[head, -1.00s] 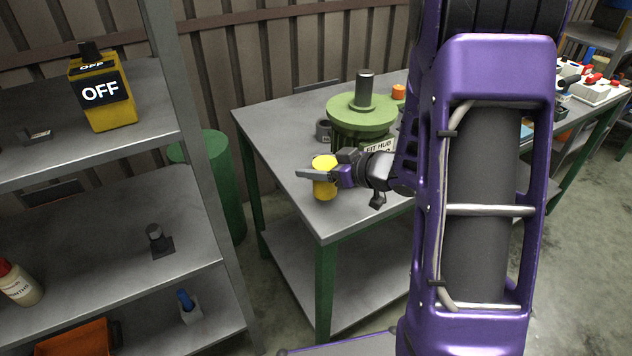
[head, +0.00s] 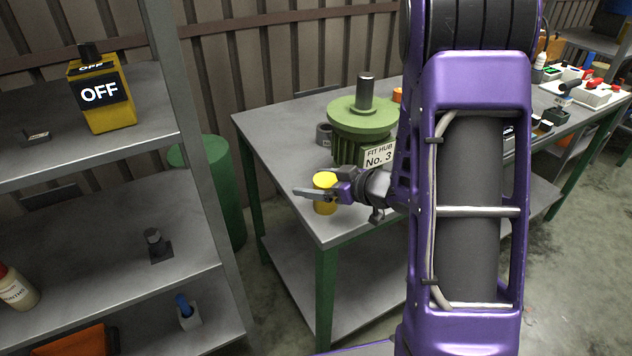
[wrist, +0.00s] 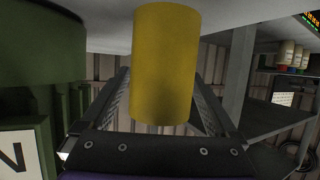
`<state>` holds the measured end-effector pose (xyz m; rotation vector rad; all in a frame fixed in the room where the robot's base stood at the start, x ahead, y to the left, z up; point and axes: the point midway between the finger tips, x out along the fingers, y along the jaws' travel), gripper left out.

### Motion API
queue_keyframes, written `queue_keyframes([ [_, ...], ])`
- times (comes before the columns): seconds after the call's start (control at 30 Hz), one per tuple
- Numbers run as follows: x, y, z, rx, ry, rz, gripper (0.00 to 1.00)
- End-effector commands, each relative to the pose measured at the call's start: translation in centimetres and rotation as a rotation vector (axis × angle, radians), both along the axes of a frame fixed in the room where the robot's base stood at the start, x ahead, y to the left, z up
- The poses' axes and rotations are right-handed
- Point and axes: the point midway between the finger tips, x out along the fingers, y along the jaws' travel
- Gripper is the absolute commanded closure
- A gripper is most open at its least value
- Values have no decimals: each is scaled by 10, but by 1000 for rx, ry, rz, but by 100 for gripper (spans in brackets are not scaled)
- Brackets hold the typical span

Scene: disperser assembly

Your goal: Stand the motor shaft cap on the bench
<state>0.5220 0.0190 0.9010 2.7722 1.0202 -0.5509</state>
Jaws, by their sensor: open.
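The motor shaft cap is a plain yellow cylinder (head: 325,181). It is upright on the grey bench (head: 285,150), near the front left corner. My gripper (head: 315,193) is level with it, coming from the right, with a finger crossing the cap's near side. In the wrist view, the cap (wrist: 166,60) is between the two open fingers, and the bench surface is at the top of that picture. The cap's base appears to meet the bench, but exact contact is hard to tell.
A green motor (head: 360,115) with a bare shaft and a "FIT HUB No. 3" label stands behind my gripper. A dark grey ring (head: 324,134) is beside it. A metal shelf (head: 110,225) is at the left. The bench's left part is clear.

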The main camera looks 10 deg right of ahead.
Motion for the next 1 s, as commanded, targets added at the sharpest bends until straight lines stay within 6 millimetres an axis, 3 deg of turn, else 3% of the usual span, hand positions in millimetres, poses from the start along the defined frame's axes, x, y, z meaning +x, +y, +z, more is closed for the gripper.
queue_keyframes([
  [0.17, -1, -1, 6, 0, 0, -1, 6],
  [0.7, -72, -63, 45, 1, 0, -4, 6],
  [1.0, -85, -72, 50, 2, 0, 1, 6],
])
